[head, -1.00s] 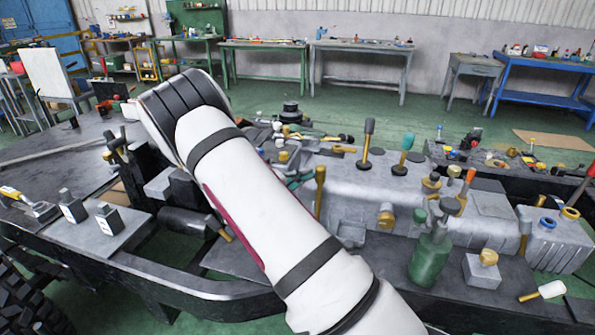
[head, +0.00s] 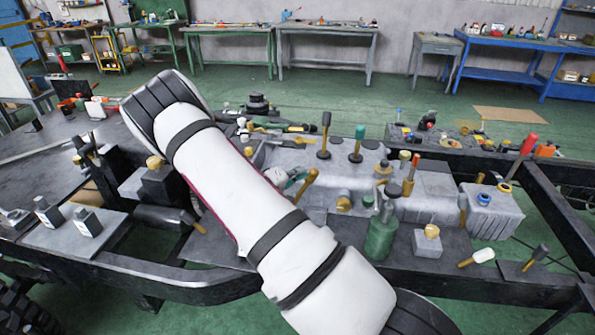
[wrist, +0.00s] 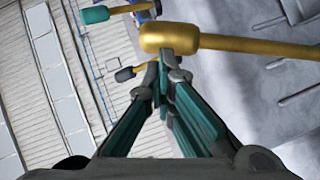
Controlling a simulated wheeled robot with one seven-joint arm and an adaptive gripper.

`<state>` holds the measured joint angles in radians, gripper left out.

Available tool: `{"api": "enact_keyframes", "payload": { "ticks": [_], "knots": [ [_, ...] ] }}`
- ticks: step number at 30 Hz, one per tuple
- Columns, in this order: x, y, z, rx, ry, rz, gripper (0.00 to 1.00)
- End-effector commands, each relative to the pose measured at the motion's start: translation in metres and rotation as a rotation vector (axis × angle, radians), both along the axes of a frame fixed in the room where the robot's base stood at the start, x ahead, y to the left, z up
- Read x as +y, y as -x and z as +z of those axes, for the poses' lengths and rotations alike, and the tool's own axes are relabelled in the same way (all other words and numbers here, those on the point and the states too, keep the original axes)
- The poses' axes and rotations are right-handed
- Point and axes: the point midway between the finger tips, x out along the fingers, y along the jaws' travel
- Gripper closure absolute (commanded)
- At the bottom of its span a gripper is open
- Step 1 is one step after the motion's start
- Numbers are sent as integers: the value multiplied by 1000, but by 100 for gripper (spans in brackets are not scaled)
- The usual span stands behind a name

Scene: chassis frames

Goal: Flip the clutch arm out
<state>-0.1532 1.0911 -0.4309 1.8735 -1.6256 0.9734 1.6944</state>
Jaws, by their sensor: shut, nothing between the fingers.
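A gold lever with a rounded knob (wrist: 170,38) lies across the top of the wrist view, just beyond my fingertips. It looks like the gold lever (head: 306,186) beside my gripper in the head view. I take it for the clutch arm, but no label shows. My gripper (wrist: 167,60) is shut and empty, its teal fingers together and their tips at the knob's lower edge in the picture. I cannot tell whether they touch. In the head view my gripper (head: 289,179) is small and partly hidden behind my white arm.
Black-handled (head: 325,134) and teal-handled (head: 358,143) levers stand upright behind the gold one. A green bottle (head: 381,240) and a grey block with a gold knob (head: 428,243) stand to the right on the chassis. Green floor lies open behind the chassis.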

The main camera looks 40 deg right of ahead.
Motion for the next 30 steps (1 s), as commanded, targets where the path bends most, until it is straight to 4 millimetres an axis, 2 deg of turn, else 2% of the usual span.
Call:
{"api": "enact_keyframes", "payload": {
  "ticks": [1,10,14,17,22,30],
  "knots": [
    [-4,7,-2,7,0,-15,100],
    [-6,11,-3,12,0,-22,100],
    [-3,6,-2,10,0,-22,100],
    [4,-5,3,7,0,-18,100],
    [25,-31,15,1,0,-8,100],
    [84,-24,30,1,1,-3,100]
  ]
}}
